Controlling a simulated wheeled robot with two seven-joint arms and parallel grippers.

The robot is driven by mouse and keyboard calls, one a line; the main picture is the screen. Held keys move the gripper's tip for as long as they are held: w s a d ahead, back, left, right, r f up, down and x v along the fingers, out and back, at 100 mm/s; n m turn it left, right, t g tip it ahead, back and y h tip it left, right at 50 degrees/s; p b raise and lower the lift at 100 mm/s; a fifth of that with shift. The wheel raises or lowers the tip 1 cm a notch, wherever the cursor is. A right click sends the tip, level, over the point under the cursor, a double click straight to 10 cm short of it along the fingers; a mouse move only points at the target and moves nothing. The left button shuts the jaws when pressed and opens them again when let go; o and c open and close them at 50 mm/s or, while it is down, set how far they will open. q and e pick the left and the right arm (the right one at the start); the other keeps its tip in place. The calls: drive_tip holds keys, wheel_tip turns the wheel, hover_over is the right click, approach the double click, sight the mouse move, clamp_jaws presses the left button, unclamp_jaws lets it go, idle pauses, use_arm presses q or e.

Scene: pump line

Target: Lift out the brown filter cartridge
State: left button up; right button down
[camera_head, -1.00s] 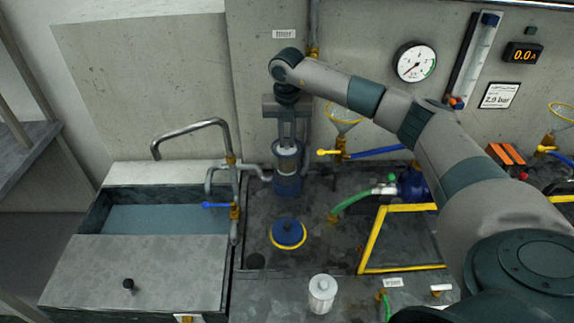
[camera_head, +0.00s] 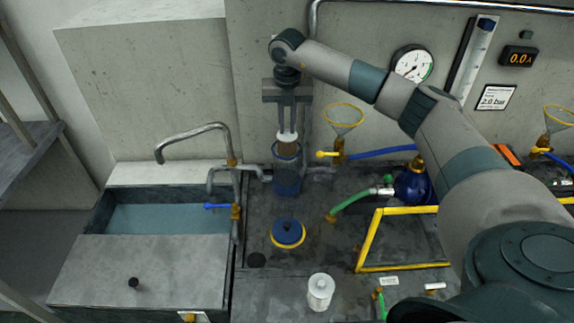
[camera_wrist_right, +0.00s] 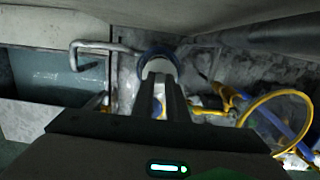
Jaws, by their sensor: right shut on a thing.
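The brown filter cartridge (camera_head: 288,149) stands upright at the mouth of the clear filter housing (camera_head: 287,178). Its white top (camera_head: 287,136) is above the rim, while its lower part is still inside the housing. My right gripper (camera_head: 287,128) points down and is shut on the white top. In the right wrist view the fingers (camera_wrist_right: 161,90) reach to the white top (camera_wrist_right: 158,66), with the blue rim of the housing (camera_wrist_right: 157,52) around it. My left gripper is not in view.
A blue lid with a yellow ring (camera_head: 288,232) lies on the bench in front of the housing. A white cartridge (camera_head: 320,288) stands nearer. A sink with a curved tap (camera_head: 190,134) is at left. A yellow-rimmed funnel (camera_head: 343,116) and valve stand close at right.

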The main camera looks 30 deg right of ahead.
drive_tip(key=shift+a+r+p, duration=0.1)
drive_tip(key=shift+r+p, duration=1.05)
drive_tip(key=shift+r, duration=1.3)
drive_tip(key=shift+a, duration=0.1)
